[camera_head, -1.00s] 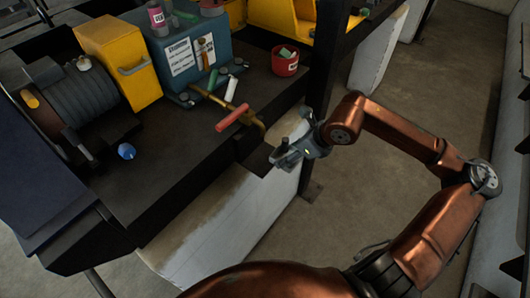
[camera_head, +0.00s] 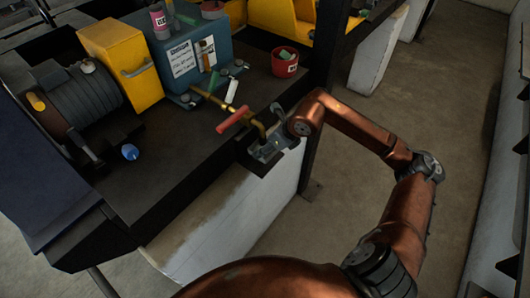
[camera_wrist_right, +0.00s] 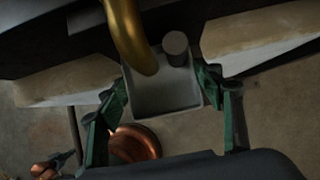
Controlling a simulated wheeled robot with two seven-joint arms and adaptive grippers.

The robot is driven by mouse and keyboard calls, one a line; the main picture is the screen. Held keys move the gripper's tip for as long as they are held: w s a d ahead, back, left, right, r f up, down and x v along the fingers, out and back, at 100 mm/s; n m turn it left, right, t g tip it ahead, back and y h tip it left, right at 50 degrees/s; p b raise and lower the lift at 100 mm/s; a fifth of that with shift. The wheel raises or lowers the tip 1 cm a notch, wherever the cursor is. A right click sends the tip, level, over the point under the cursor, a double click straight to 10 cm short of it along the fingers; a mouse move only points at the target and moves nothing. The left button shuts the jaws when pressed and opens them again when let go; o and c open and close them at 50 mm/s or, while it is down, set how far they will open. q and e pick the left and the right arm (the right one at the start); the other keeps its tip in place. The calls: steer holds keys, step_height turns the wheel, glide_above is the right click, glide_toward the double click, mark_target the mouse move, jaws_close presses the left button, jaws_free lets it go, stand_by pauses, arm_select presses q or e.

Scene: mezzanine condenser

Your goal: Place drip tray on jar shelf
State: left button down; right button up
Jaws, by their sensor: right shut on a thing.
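My right gripper (camera_head: 276,143) is at the front edge of the dark bench, just below the brass spout (camera_head: 260,128). In the right wrist view, its green fingers (camera_wrist_right: 162,90) are shut on the two sides of a grey, shallow, square drip tray (camera_wrist_right: 168,102). The end of the brass spout (camera_wrist_right: 125,35) overlaps the tray there, and a short grey cylinder (camera_wrist_right: 175,46) shows at its far edge. A dark, low ledge (camera_head: 246,155) at the bench front, beside the gripper, may be the jar shelf. Whether the tray touches it I cannot tell. My left gripper is not in view.
A red lever (camera_head: 234,119) sits by the spout. A blue box (camera_head: 190,60), a yellow box (camera_head: 120,62), a red cup (camera_head: 285,62) and a blue knob (camera_head: 130,152) are on the bench. A black post (camera_head: 322,85) rises right of the gripper. Open floor lies to the right.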

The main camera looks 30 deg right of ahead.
steer(key=shift+f+p, duration=0.3)
steer(key=shift+f, duration=1.3)
steer(key=shift+w+a+f, duration=0.1)
steer(key=shift+f, duration=0.25)
steer(key=shift+w+f, duration=0.1)
steer(key=shift+f, duration=0.2)
steer(key=o, duration=1.4)
steer(key=shift+r+p, duration=0.2)
steer(key=shift+p, duration=0.1)
steer(key=b+v, duration=0.1)
steer(key=v, duration=1.1)
steer(key=shift+f+b, duration=0.1)
steer(key=shift+b, duration=0.3)
